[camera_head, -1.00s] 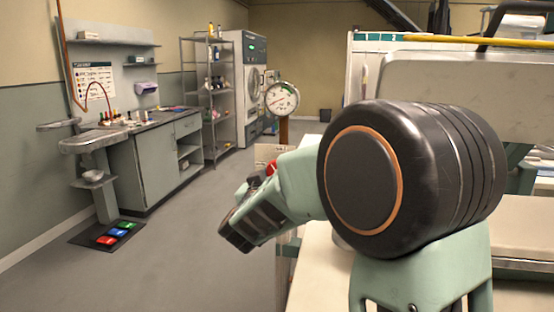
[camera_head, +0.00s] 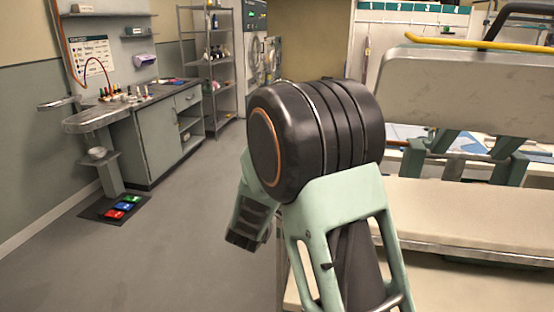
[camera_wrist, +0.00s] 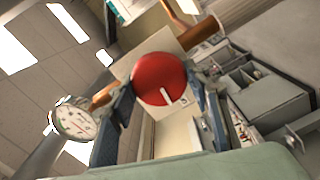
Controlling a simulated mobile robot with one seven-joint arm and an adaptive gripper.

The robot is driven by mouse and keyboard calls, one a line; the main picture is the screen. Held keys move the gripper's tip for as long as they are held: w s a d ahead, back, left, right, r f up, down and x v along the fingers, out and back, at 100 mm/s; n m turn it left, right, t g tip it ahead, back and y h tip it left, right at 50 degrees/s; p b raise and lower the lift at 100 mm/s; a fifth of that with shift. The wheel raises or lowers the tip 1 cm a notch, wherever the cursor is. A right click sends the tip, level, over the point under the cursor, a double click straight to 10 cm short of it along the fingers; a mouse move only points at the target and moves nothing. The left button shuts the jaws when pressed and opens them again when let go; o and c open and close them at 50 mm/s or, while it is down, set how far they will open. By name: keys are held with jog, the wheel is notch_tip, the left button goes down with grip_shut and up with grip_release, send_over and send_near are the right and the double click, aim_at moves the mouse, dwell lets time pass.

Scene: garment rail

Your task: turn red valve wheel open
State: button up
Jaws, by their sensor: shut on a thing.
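The red valve wheel (camera_wrist: 158,75) is a round red disc with a white mark near its lower edge, in the middle of the wrist view. My gripper (camera_wrist: 161,96) has one dark finger on each side of the wheel and is shut on it. A round dial gauge (camera_wrist: 74,120) is left of the fingers. In the head view my arm hides the wheel, the gauge and my fingertips.
A pale press table (camera_head: 480,215) with a yellow-topped upper plate (camera_head: 470,90) stands close on the right. A bench (camera_head: 160,120), a shelf rack (camera_head: 210,70) and a floor pedal mat (camera_head: 115,208) are at the left. The grey floor between is free.

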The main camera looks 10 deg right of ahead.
jog(key=shift+r+n+p, duration=0.1)
jog(key=shift+n+p, duration=0.35)
jog(key=shift+n, duration=0.15)
jog(key=o, duration=1.2)
jog(key=v, duration=1.2)
